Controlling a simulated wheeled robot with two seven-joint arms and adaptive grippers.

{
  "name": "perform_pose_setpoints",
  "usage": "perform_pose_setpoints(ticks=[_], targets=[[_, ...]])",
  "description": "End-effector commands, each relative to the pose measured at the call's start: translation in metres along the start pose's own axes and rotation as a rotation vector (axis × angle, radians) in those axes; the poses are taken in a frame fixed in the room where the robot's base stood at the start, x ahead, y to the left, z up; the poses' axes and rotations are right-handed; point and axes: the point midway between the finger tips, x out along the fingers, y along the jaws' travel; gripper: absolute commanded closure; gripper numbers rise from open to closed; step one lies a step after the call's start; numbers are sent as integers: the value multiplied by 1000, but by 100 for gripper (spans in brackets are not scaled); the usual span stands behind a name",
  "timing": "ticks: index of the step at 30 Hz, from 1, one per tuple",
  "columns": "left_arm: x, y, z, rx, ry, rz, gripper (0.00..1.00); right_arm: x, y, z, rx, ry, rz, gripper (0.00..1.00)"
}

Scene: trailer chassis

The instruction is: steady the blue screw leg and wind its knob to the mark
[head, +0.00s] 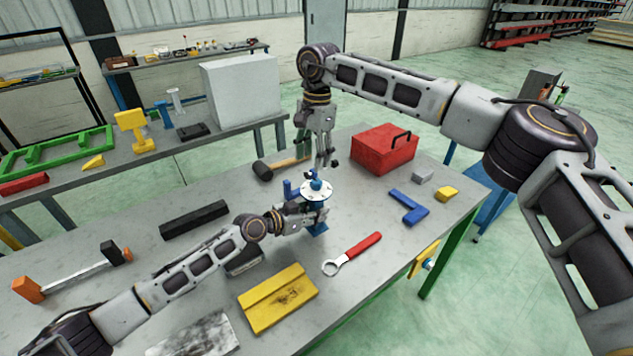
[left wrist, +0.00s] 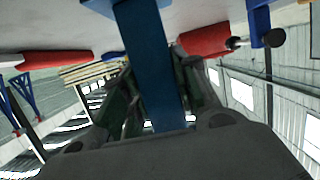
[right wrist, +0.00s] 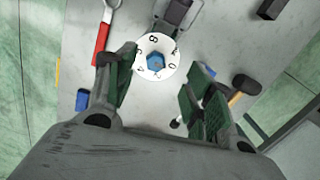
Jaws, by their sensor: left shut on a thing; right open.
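The blue screw leg (head: 318,228) stands upright on the grey workbench. My left gripper (head: 312,215) is shut on its blue post, which runs between the fingers in the left wrist view (left wrist: 150,65). In the right wrist view the dial (right wrist: 143,58) and the blue knob (right wrist: 155,61) show from above. My right gripper (head: 325,160) is open, pointing down above the knob, its fingers apart and empty. I cannot tell which letter is the mark.
Around the leg lie a red-handled wrench (head: 352,254), a yellow block (head: 277,298), a blue angle piece (head: 409,206) and a mallet (head: 283,167). A red toolbox (head: 383,150) stands behind to the right. A black bar (head: 194,220) lies to the left.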

Motion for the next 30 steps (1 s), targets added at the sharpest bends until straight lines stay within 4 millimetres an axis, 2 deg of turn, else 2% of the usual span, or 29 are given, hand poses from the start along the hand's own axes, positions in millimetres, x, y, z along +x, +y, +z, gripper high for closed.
perform_pose_setpoints(ticks=[5,11,21,30], targets=[[0,0,0,0,0,0,100,-14,-3,3,-34,-15,-37,47],[0,0,0,0,0,0,100,-35,-2,0,-153,27,-53,47],[0,0,0,0,0,0,100,-36,5,-9,-308,71,-11,47],[0,0,0,0,0,0,100,-36,6,-9,-331,71,-9,47]])
